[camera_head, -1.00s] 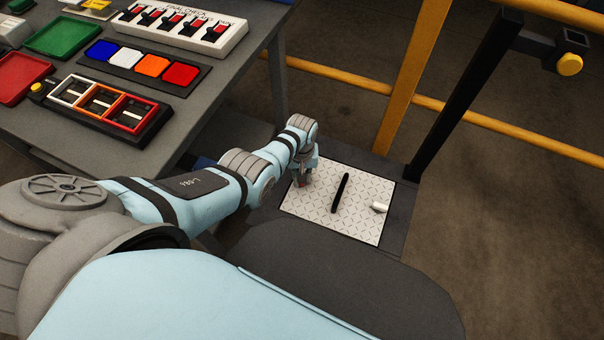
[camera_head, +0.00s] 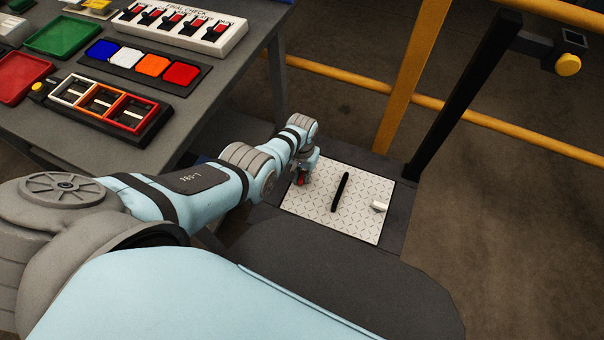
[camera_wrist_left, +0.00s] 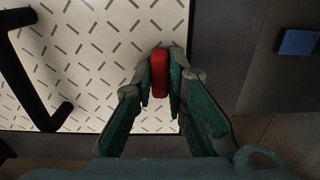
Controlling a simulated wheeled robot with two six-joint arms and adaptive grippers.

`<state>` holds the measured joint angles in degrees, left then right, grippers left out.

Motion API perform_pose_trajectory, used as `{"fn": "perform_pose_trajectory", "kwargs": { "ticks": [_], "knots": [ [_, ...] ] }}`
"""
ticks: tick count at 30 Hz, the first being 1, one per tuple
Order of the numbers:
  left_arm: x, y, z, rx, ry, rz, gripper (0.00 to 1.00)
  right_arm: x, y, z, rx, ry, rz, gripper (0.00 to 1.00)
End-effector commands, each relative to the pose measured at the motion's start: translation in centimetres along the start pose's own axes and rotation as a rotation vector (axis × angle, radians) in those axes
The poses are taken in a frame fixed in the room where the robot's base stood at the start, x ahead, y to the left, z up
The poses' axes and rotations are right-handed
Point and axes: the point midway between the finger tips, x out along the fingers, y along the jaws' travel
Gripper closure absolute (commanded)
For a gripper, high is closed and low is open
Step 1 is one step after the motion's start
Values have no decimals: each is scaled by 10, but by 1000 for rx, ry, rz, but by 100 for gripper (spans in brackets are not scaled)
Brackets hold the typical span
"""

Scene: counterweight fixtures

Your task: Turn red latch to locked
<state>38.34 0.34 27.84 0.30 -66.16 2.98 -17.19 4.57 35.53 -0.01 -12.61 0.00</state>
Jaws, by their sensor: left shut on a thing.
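The red latch (camera_wrist_left: 159,76) shows between my left fingertips in the left wrist view, at the edge of a white patterned plate (camera_wrist_left: 105,50). In the head view a bit of the red latch (camera_head: 300,181) shows under my left gripper (camera_head: 303,176), at the left side of the plate (camera_head: 323,228). My left gripper (camera_wrist_left: 160,90) is shut on the latch; its fingers touch both sides of it. Any lock marking is not visible. My right gripper is not in view.
A black handle (camera_head: 340,192) stands on the middle of the plate, and a white latch (camera_head: 379,206) is at its right side. A grey table (camera_head: 215,95) with trays and a switch panel is at the left. Yellow rails (camera_head: 340,75) and a black post (camera_head: 462,95) stand behind.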

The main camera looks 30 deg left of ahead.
Motion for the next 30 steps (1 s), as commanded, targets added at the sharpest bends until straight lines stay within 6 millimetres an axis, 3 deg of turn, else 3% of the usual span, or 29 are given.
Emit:
{"fn": "perform_pose_trajectory", "kwargs": {
  "ticks": [5,6,9,22,26,30],
  "knots": [
    [0,0,0,0,0,0,100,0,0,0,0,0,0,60],
    [0,0,0,0,0,0,82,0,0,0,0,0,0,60],
    [0,0,0,0,0,0,67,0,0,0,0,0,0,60],
    [-7,0,-1,-1,1,0,67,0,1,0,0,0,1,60],
    [-24,0,-1,-1,3,0,67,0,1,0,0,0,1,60],
    [-61,0,0,-1,4,0,67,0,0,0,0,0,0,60]
  ]
}}
